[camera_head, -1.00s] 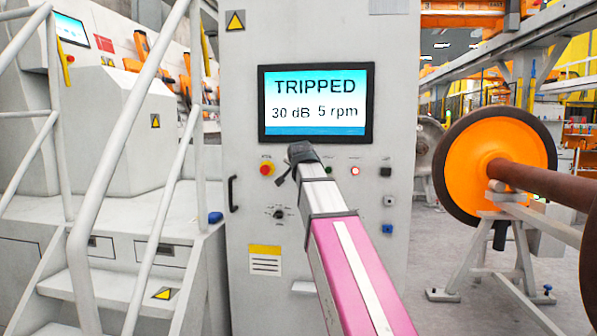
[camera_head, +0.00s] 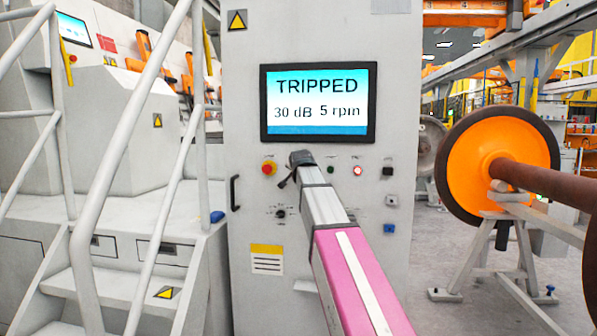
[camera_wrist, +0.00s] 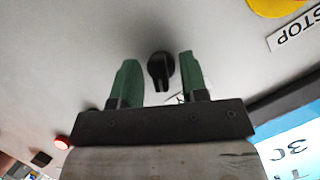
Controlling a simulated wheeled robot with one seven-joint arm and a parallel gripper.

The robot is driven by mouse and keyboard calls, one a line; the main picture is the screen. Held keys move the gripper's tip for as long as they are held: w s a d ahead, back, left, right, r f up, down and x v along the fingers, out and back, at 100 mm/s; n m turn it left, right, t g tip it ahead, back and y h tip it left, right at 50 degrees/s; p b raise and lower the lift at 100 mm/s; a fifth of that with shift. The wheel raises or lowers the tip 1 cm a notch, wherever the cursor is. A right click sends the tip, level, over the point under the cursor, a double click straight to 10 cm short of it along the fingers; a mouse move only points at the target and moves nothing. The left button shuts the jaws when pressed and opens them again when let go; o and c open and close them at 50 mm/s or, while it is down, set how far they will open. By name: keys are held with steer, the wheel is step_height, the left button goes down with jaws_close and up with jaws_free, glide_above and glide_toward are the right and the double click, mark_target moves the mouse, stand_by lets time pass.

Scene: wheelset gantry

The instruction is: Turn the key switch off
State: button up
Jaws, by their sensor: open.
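The key switch (camera_wrist: 160,70) is a small black knob with a narrow handle on the grey panel. In the wrist view it stands between the tips of my gripper's two green fingers (camera_wrist: 158,70), with a gap on each side. My gripper is open and holds nothing; how deep the fingers reach along the switch is not clear. In the head view my gripper (camera_head: 302,160) is in front of the grey cabinet (camera_head: 245,130), just below its screen, and it hides the key switch. The screen (camera_head: 318,102) reads TRIPPED, 30 dB, 5 rpm.
A red emergency stop (camera_head: 269,168) is left of my gripper. A green button (camera_head: 331,169), a lit red lamp (camera_head: 357,170) and a black rotary selector (camera_head: 281,214) are also close by. White stair rails (camera_head: 125,110) stand left; an orange wheel (camera_head: 480,150) stands right.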

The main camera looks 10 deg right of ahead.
steer(key=c, duration=0.6)
steer(key=shift+h, duration=0.3)
steer(key=n+g+h, duration=0.1)
steer(key=n+h, duration=0.1)
steer(key=n, duration=0.2)
steer(key=n+g+h, duration=0.1)
steer(key=n+h, duration=0.1)
steer(key=n, duration=0.2)
steer(key=shift+a+h, duration=0.2)
steer(key=shift+h, duration=0.2)
stand_by(0.3)
